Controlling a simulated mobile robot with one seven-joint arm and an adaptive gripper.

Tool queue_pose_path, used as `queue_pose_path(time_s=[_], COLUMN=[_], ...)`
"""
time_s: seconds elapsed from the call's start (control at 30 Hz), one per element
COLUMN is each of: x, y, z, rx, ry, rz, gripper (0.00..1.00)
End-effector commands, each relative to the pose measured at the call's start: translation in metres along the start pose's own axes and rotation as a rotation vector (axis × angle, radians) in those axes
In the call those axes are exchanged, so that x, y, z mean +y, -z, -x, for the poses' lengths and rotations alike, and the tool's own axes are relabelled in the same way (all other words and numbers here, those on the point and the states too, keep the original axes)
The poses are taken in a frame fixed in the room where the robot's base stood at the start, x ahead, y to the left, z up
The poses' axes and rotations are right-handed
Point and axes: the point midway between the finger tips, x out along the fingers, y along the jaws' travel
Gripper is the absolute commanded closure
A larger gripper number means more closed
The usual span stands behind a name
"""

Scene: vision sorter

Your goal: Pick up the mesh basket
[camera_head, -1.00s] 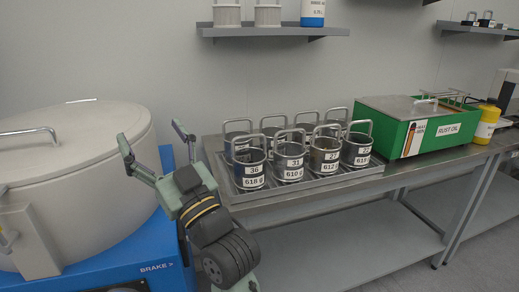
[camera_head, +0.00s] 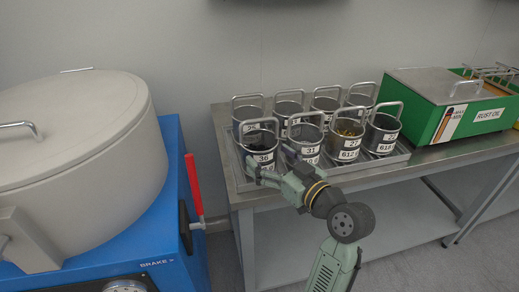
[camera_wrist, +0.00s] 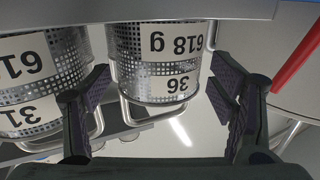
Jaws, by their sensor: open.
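Several mesh baskets with looped metal handles stand in a tray on the bench. The front-left basket (camera_head: 262,138) has a label reading 36. It appears upside down in the wrist view (camera_wrist: 155,42), with 618 g and 36 on its labels. My gripper (camera_head: 267,162) is open at the front of this basket. In the wrist view, the two padded fingers (camera_wrist: 162,90) are spread, one toward each side of the basket, with nothing held between them. The basket labelled 31 (camera_head: 307,138) stands beside it, and it shows at the left in the wrist view.
The metal tray (camera_head: 378,163) sits on a steel bench (camera_head: 237,198). A green box (camera_head: 432,128) labelled RUST OIL stands at the right. A large grey drum on a blue machine (camera_head: 172,235) with a red-handled lever (camera_head: 194,185) is close on the left.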

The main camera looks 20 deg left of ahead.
Motion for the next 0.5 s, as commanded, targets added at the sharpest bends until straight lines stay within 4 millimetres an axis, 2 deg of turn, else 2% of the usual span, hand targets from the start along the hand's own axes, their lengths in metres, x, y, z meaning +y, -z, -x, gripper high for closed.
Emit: queue_pose_path(time_s=[0.13, 0.3, 0.5], x=[-0.001, 0.0, 0.001], y=[0.006, 0.004, 0.002], z=[-0.022, -0.044, -0.049], rx=[-0.001, -0.001, 0.0], ry=[0.005, 0.003, -0.001], rz=[-0.002, -0.002, 0.001], gripper=[0.23, 0.23, 0.23])
